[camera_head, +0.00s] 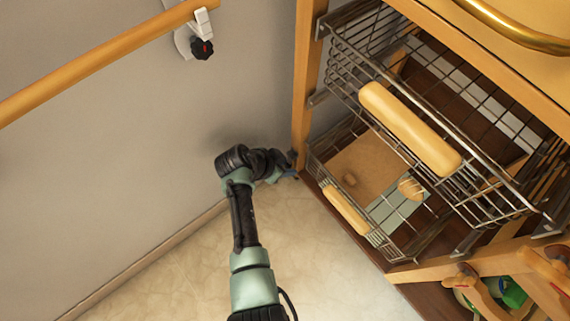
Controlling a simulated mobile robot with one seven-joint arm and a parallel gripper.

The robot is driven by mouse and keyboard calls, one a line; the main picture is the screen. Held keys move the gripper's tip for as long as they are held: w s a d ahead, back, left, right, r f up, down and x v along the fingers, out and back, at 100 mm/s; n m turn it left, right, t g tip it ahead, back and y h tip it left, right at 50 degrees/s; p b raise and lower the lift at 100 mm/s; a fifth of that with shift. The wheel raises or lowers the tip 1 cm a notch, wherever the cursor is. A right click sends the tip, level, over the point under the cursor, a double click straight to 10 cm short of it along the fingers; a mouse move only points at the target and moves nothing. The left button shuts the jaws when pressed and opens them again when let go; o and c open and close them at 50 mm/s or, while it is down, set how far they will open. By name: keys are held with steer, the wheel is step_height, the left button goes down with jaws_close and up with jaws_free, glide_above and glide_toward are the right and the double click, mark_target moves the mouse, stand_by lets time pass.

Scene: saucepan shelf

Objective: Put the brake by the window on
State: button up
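A wooden trolley or shelf unit with an upright wooden post (304,85) stands at the right. The foot of this post is beside my gripper. My gripper (289,163) is low down, close to the foot of the post, at the wall side. It is dark and small here, and its fingers are not clear; I cannot tell if it touches anything. A small blue bit (290,175) shows just under the gripper; I cannot tell whether it is a brake lever. No window is in view, and no brake is clearly visible.
An upper wire basket (355,55) with a thick wooden handle (410,128) juts out over a lower wire basket (396,252). The pale floor (320,270) is clear in front.

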steer(key=shift+o, duration=0.8)
steer(key=p+v, duration=0.9)
steer(key=v, duration=0.4)
steer(key=shift+d, duration=0.1)
